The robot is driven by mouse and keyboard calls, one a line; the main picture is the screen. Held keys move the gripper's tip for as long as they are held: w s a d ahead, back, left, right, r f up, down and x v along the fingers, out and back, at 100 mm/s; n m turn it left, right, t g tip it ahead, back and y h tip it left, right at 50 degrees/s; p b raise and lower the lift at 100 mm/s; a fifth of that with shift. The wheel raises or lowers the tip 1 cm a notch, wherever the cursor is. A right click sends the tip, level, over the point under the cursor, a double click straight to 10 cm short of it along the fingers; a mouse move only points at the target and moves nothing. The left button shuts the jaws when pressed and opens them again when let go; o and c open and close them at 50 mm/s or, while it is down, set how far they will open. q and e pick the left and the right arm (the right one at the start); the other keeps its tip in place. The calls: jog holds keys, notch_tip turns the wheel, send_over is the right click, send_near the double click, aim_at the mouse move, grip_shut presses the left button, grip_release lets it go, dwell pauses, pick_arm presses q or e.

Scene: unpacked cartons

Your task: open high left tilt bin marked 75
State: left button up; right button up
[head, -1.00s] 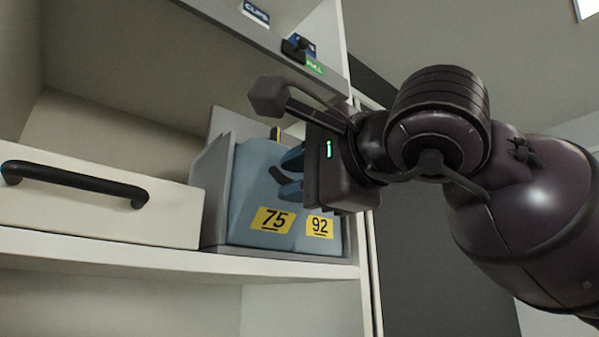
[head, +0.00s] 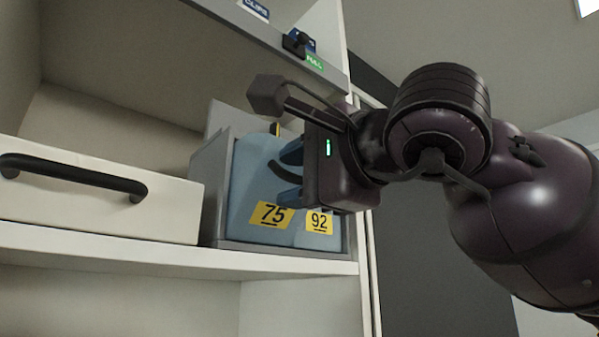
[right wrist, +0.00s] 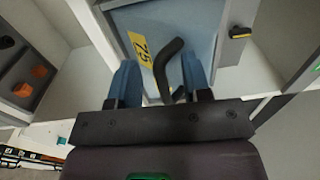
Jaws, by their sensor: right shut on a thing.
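The blue tilt bin marked 75 (head: 252,190) sits in a grey housing on the shelf, left of the bin marked 92 (head: 319,235). Its front looks upright in the housing. Its yellow label also shows in the right wrist view (right wrist: 141,49). My right gripper (head: 289,174) is at the upper front of bin 75, its blue fingers above and below a black curved handle (head: 272,168). In the right wrist view the handle (right wrist: 166,68) runs between the fingers; the gripper is shut on it. The gripper hides much of bin 92. My left gripper is not in view.
A white drawer (head: 100,208) with a black bar handle stands left of the housing on the same white shelf (head: 180,258). A grey ledge with a small dark latch (head: 299,42) and green tag is above. Open room lies in front of the shelf.

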jog(key=v, duration=1)
jog(key=shift+s, duration=0.25)
jog(key=shift+d, duration=0.15)
